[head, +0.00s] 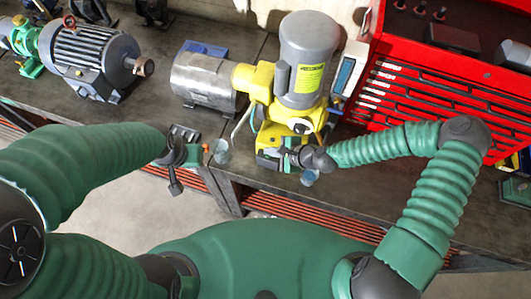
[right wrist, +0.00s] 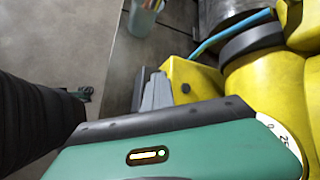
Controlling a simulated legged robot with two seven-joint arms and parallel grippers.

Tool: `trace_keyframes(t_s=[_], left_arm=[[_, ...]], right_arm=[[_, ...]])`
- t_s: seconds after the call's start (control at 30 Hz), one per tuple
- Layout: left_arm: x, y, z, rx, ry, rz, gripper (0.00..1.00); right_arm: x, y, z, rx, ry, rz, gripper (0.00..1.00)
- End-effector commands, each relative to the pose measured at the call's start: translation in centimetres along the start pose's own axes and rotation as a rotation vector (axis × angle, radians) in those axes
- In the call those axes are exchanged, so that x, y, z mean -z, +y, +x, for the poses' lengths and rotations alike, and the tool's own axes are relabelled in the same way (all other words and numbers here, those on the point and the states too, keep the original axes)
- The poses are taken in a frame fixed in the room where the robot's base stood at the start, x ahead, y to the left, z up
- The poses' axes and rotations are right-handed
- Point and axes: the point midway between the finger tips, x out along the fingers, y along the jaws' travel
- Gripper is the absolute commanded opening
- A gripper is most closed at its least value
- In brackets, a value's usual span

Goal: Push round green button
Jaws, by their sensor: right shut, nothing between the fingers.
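A yellow motor unit (head: 258,80) with an upright grey motor (head: 307,60) stands on the dark workbench in the head view. I cannot make out a round green button in either view. My right gripper (head: 268,152) is at the low front of this unit, partly hard to tell from it. In the right wrist view its grey fingers (right wrist: 157,92) are shut and empty, close beside a yellow block (right wrist: 192,80) with a small dark round spot. Whether they touch it I cannot tell. My left gripper (head: 193,155) is over the bench's front edge, left of the unit; its jaws are unclear.
Clear bluish cups stand near the bench edge, one left (head: 221,151) and one right (head: 309,177) of my right gripper. A red tool chest (head: 420,85) fills the right back. A grey motor (head: 95,58) with a green pump lies at the left. Bare bench (head: 150,110) lies between.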

Motion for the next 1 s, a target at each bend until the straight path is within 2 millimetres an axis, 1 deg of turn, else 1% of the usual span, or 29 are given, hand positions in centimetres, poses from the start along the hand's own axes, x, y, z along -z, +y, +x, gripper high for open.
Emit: trace_keyframes(t_s=[0.03, 0.17, 0.47, 0.57, 1.0], left_arm=[[0.1, 0.0, -0.6, 0.000, 0.000, 0.000, 0.00], [0.3, 0.0, -1.2, 0.000, 0.000, 0.000, 0.00], [0.3, 0.0, -1.2, 0.000, 0.000, 0.000, 0.00], [0.4, 0.0, -1.5, 0.000, 0.000, 0.000, 0.00], [1.3, 0.0, -5.4, 0.000, 0.000, 0.000, 0.00]], right_arm=[[-0.2, -0.4, -0.6, 0.003, 0.001, 0.000, 0.00], [-0.4, -0.8, -1.2, 0.003, 0.000, 0.000, 0.00], [-0.6, -0.7, -1.1, 0.001, 0.000, -0.002, 0.00], [-0.8, -0.9, -1.3, 0.001, 0.000, -0.002, 0.00], [-3.0, -3.2, -4.6, 0.001, -0.001, -0.002, 0.00]])
